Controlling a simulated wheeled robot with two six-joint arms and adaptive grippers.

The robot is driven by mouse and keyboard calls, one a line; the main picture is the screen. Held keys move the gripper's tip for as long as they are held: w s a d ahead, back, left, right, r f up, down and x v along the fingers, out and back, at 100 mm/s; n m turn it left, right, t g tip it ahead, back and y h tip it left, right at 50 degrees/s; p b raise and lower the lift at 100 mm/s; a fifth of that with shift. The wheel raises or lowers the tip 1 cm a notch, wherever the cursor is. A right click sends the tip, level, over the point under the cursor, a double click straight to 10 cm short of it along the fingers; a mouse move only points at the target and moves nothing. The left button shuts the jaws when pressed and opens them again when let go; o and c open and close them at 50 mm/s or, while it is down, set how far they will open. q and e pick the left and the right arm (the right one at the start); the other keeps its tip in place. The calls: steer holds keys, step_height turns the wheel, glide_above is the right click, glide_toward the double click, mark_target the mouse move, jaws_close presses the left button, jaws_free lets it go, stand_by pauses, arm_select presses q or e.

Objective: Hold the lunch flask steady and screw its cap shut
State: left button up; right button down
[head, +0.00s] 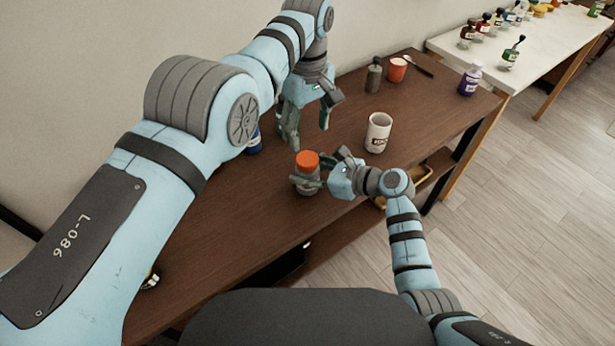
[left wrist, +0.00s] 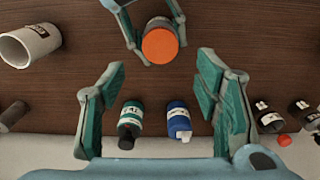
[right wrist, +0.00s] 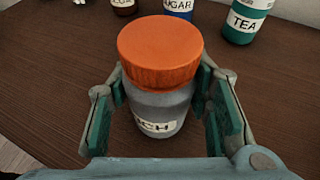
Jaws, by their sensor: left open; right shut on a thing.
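The grey lunch flask (head: 306,184) stands upright near the front edge of the brown counter. Its orange cap (head: 307,159) sits on top; how tightly it is seated cannot be told. My right gripper (head: 314,179) is shut around the flask body, below the cap. The right wrist view shows a finger on each side of the flask (right wrist: 158,108), under the cap (right wrist: 160,53). My left gripper (head: 308,133) is open and empty, pointing down, above and behind the cap. In the left wrist view the cap (left wrist: 160,46) lies ahead of my left fingertips, apart from them.
A white mug (head: 379,133) stands right of the flask. A dark bottle (head: 373,76), an orange cup (head: 397,69) and a purple bottle (head: 470,80) stand farther back. Behind the flask are a green tea bottle (left wrist: 130,120) and a blue sugar bottle (left wrist: 177,115).

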mark_target(307, 159)
arm_select(q)
step_height(307, 159, down, 8)
steer(key=shift+f, duration=0.1)
stand_by(0.4)
steer(key=shift+c, duration=0.4)
steer(key=c, duration=1.1)
steer(key=m, duration=1.4)
steer(key=shift+a, duration=0.1)
steer(key=o, duration=1.4)
steer(key=shift+c, duration=0.2)
